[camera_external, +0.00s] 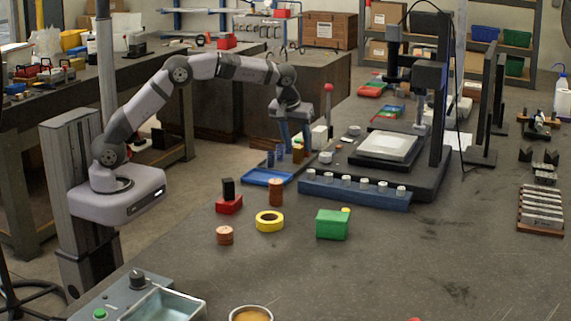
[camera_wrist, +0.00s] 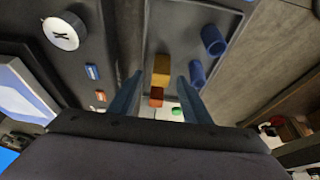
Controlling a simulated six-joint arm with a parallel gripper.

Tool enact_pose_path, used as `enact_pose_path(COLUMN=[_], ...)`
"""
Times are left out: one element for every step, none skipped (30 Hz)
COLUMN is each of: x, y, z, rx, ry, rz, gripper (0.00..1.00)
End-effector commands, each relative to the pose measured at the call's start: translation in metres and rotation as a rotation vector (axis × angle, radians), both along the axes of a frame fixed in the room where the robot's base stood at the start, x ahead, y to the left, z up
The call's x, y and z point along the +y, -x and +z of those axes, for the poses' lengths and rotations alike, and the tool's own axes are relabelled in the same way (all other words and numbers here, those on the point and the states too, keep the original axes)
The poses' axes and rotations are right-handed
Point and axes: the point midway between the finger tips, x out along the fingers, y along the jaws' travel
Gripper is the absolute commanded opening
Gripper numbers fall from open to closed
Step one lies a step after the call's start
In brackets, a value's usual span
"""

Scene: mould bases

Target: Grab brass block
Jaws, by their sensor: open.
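The brass block (camera_wrist: 161,66) is a small golden-yellow block on a dark tray (camera_wrist: 181,15) in the wrist view. It also shows in the external view (camera_external: 298,154), below my gripper. My gripper (camera_external: 295,143) points down with its blue fingers apart. In the wrist view my gripper (camera_wrist: 160,82) has one finger on each side of the line to the block, and nothing is held between them. A smaller copper-red block (camera_wrist: 156,95) shows just below the brass block in that view. The exact gap between fingertips and block cannot be told.
Two blue cylinders stand beside the block, one at the upper right (camera_wrist: 213,40) and one nearer (camera_wrist: 197,73). A blue tray (camera_external: 267,178) and a blue rail with white knobs (camera_external: 355,193) are nearby. A machine with a column (camera_external: 440,110) stands to the right.

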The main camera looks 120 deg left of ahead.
Motion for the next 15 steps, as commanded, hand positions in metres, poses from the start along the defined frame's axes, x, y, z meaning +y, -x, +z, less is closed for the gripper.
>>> enact_pose_path(x=[0.002,0.004,0.005,0.007,0.008,0.008,0.009,0.009,0.010,0.010,0.010,0.010,0.010,0.010,0.010], y=[0.002,0.001,0.001,0.001,0.001,0.001,0.001,0.001,0.001,0.001,0.001,0.001,0.001,0.001,0.001], z=[-0.005,-0.008,-0.012,-0.015,-0.018,-0.021,-0.022,-0.023,-0.024,-0.024,-0.024,-0.025,-0.025,-0.025,-0.025], rx=[0.004,0.003,0.003,0.002,0.002,0.001,0.001,0.001,0.000,0.000,0.000,0.000,0.000,0.000,0.000], ry=[0.003,0.002,0.002,0.002,0.002,0.002,0.002,0.001,0.001,0.001,0.001,0.001,0.001,0.001,0.001], rz=[0.002,0.001,0.001,0.001,0.001,0.002,0.002,0.001,0.001,0.001,0.001,0.001,0.001,0.001,0.001], gripper=[0.44,0.44,0.44,0.44,0.44,0.44,0.44,0.44,0.44,0.44,0.44,0.44,0.44,0.44,0.44])
